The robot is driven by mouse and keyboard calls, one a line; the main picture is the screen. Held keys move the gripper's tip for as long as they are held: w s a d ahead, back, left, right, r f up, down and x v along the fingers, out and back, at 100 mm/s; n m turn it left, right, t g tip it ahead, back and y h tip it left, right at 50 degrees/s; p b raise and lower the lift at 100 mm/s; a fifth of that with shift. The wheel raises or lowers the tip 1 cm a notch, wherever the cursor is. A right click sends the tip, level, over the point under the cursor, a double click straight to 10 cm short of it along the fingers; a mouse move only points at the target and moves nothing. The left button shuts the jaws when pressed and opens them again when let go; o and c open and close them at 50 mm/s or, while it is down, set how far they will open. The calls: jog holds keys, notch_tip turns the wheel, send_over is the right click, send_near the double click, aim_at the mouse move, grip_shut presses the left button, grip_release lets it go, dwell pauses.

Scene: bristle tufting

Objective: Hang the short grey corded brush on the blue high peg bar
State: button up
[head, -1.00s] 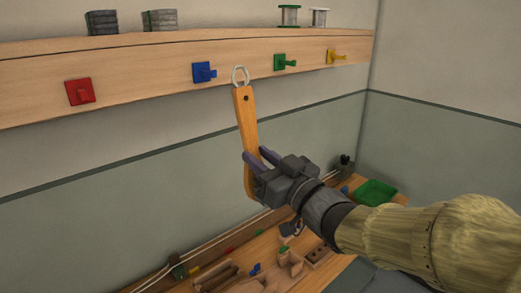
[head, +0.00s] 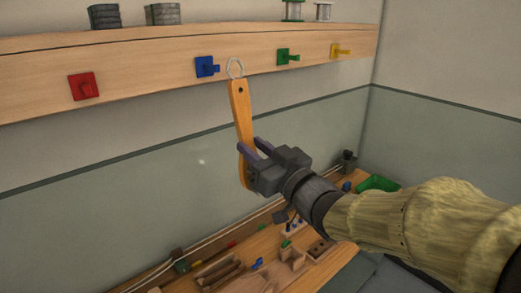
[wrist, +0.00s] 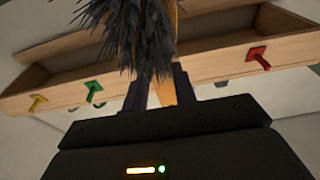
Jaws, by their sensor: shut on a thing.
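A brush with an orange wooden handle (head: 242,115) stands nearly upright in my gripper (head: 256,148), which is shut on its lower part. A pale cord loop (head: 236,67) sticks up from the handle's top. The loop is just right of the blue peg (head: 208,67) in the head view; I cannot tell its depth from the peg, and it does not clearly hang on it. In the wrist view the dark grey bristles (wrist: 130,40) fill the upper middle and hide part of the board. The blue peg is hidden there.
The wooden peg rail (head: 140,80) also bears a red peg (head: 83,86), a green peg (head: 288,56) and a yellow peg (head: 340,50). Grey blocks and spools stand on top. Below is a cluttered workbench with a green tray (head: 378,183).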

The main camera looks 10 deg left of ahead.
jog(key=w+a+f, duration=0.1)
jog(key=w+a, duration=0.4)
jog(key=a, duration=0.1)
jog(key=shift+w+a+f+p, duration=0.2)
jog(key=shift+w+a+p, duration=0.1)
jog(key=shift+w+p, duration=0.1)
dwell(0.7)
dwell(0.6)
jog(key=o, duration=1.1)
jog(key=shift+s, duration=0.1)
jog(key=shift+b+v, duration=1.8)
jog(key=shift+v, duration=1.65)
